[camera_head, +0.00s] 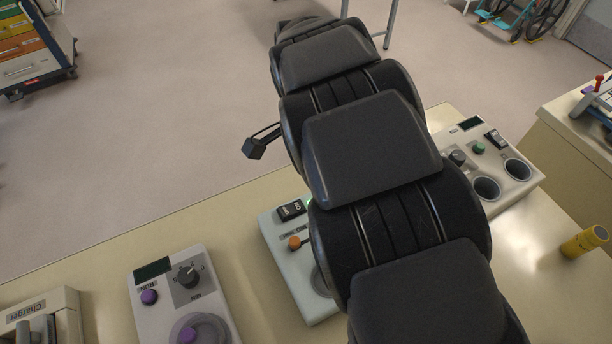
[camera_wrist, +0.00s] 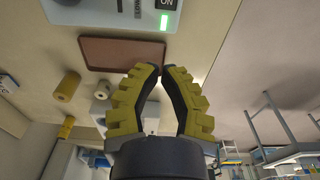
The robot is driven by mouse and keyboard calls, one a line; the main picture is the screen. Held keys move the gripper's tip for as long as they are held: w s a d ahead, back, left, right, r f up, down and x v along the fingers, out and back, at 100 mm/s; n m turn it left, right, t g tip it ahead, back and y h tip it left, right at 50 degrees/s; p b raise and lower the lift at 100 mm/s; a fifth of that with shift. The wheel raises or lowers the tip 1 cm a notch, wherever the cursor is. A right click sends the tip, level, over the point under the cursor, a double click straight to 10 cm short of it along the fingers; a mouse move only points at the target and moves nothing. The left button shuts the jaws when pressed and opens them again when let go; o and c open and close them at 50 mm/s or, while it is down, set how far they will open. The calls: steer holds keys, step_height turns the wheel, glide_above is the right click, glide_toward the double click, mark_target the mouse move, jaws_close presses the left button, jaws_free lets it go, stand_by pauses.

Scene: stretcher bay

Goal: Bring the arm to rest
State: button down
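My arm crosses the middle of the head view from the bottom edge up to the top, above the table (camera_head: 260,270). My gripper cannot be made out in the head view. In the wrist view my gripper (camera_wrist: 160,70) has two yellow-green ribbed fingers with dark inner pads. The fingertips come together, or very nearly, and nothing shows between them.
A pale device (camera_head: 285,240) with an orange-knobbed lever is partly hidden by my arm. A device with purple knobs (camera_head: 150,275), a two-cup device (camera_head: 515,195) and a yellow cylinder (camera_head: 582,242) stand on the table. A brown tray (camera_wrist: 125,42) shows in the wrist view.

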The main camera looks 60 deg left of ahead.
steer(key=shift+w+r, duration=0.15)
steer(key=shift+r, duration=0.75)
